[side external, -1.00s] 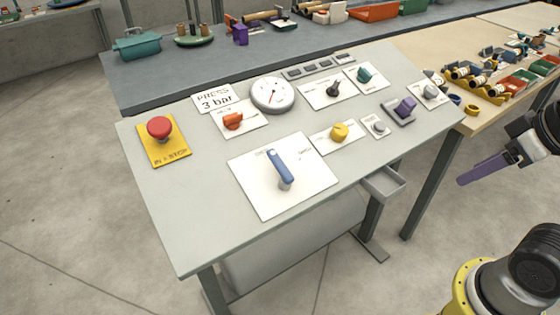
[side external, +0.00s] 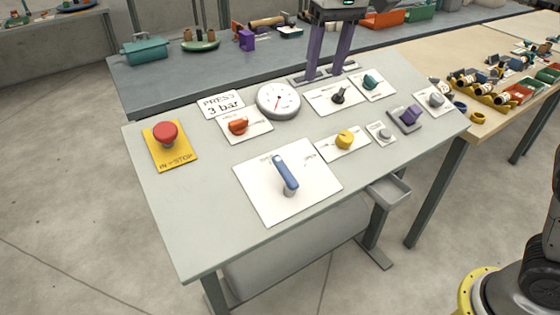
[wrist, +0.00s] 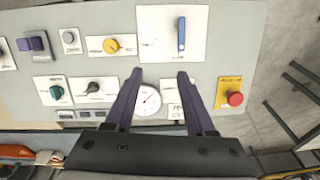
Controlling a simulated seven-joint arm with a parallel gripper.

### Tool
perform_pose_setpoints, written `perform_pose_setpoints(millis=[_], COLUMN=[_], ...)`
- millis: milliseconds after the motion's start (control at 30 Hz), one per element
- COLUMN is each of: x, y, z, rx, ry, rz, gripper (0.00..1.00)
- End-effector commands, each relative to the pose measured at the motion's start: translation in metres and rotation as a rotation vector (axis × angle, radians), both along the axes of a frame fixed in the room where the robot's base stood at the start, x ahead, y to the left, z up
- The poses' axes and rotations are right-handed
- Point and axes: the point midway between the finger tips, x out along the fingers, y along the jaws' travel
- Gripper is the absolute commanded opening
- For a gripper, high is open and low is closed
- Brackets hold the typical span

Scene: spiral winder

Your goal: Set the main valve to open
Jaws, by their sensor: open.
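The blue lever (side external: 284,172) stands on a large white plate (side external: 255,198) at the board's front middle. It points away from the front edge, its tip beside a small label too blurred to read. A label that looks like OPEN is to its right on the plate. The lever also shows in the wrist view (wrist: 181,34), above and beyond the fingertips. My gripper (side external: 323,75) has two purple fingers pointing down over the board's back edge, apart and empty. In the wrist view the open fingers (wrist: 160,74) lie either side of the gauge, clear of the lever.
The round gauge (side external: 278,101) stands near my fingers. A red stop button (side external: 166,133), orange knob (side external: 238,126), yellow knob (side external: 344,140), black knob (side external: 339,97), teal knob (side external: 370,82) and purple switch (side external: 410,115) surround the lever.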

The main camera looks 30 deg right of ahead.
Motion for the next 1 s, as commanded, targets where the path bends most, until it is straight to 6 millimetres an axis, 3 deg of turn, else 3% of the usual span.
perform_pose_setpoints(millis=[133, 300, 567, 1000], x=[0.032, 0.04, 0.038, 0.038], y=[0.039, 0.062, 0.068, 0.068], z=[-0.041, -0.08, -0.105, -0.188], rx=[-0.019, -0.043, -0.05, -0.05], ry=[0.058, 0.12, 0.136, 0.137], rz=[0.054, 0.092, 0.105, 0.105], gripper=[0.55, 0.55, 0.55, 0.55])
